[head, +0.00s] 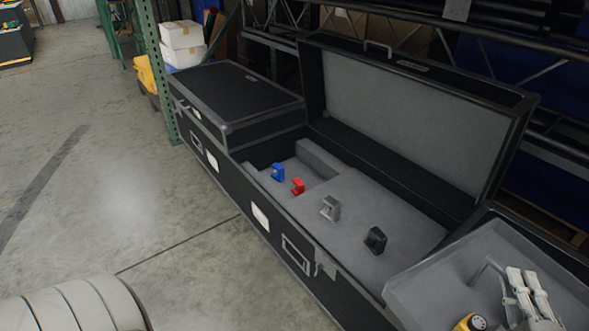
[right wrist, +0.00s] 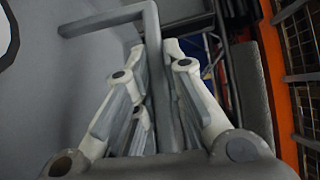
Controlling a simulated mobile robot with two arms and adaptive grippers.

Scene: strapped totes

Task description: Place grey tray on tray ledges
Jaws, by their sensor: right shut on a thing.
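The grey tray (head: 440,270) is at the lower right of the head view, partly cut off by the picture edge. It overlaps the right end of the long black case (head: 262,217) in the picture; I cannot tell whether it touches the case. My right gripper (head: 521,276) is shut on the tray's grey handle (head: 487,268). In the right wrist view the handle (right wrist: 154,45) passes between the fingers of the right gripper (right wrist: 165,62). The tray ledges are not clearly visible. My left gripper is not in view.
The case's left lid (head: 240,90) is shut and its middle lid (head: 400,120) stands open. Blue (head: 277,172), red (head: 298,186), grey (head: 330,208) and black (head: 376,240) holders stand on grey foam inside. A yellow object (head: 470,322) shows at the tray. Open floor lies left.

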